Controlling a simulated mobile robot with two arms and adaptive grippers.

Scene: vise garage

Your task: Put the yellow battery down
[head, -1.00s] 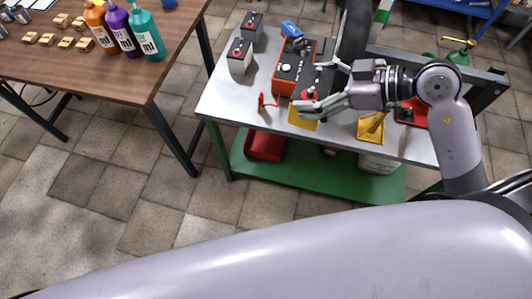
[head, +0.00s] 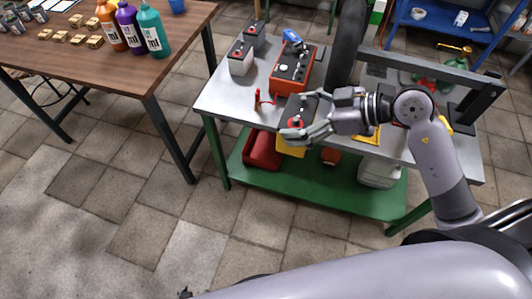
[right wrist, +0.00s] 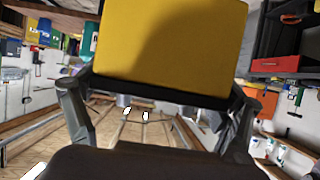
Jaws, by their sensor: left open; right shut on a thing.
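The yellow battery (head: 291,151), with a dark top, is in my right gripper (head: 303,118) at the front edge of the metal-topped cart (head: 225,100). The fingers are shut on its upper part. In the right wrist view the yellow battery (right wrist: 168,45) fills the top middle, between the two fingers (right wrist: 158,115). Whether its bottom touches anything is hidden. A small dark tip of my left gripper (head: 185,292) shows at the bottom edge, empty and away from the cart.
An orange battery (head: 292,68) and two grey batteries (head: 241,58) (head: 254,36) stand at the cart's back left. A red clamp-like piece (head: 262,99) is near the front edge. A red bin (head: 262,150) is on the green lower shelf (head: 310,188). A wooden table (head: 110,75) stands left, bottles on it.

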